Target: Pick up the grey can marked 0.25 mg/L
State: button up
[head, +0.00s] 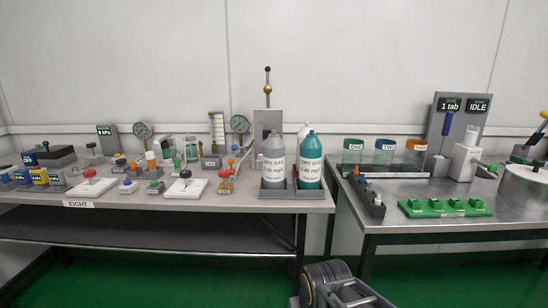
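The grey can (273,158) stands upright in a dark grey holder (274,194) near the right end of the left table. Its white label reads DRY GAS with a small mg/L figure, which looks like 0.25. Part of my arm (335,285) shows at the bottom of the picture, in front of and below the table edge. My gripper's fingers cannot be made out in this view.
Left of the cans, the left table (150,206) is crowded with gauges, small bottles and white blocks. A gap separates this table from the right one (440,222), which holds a green rack (445,208).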

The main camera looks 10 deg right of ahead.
aim_at(273, 148)
jog(key=k, duration=0.5)
jog(key=u, duration=0.6)
jog(key=i, duration=1.2)
jog(key=u, duration=0.7)
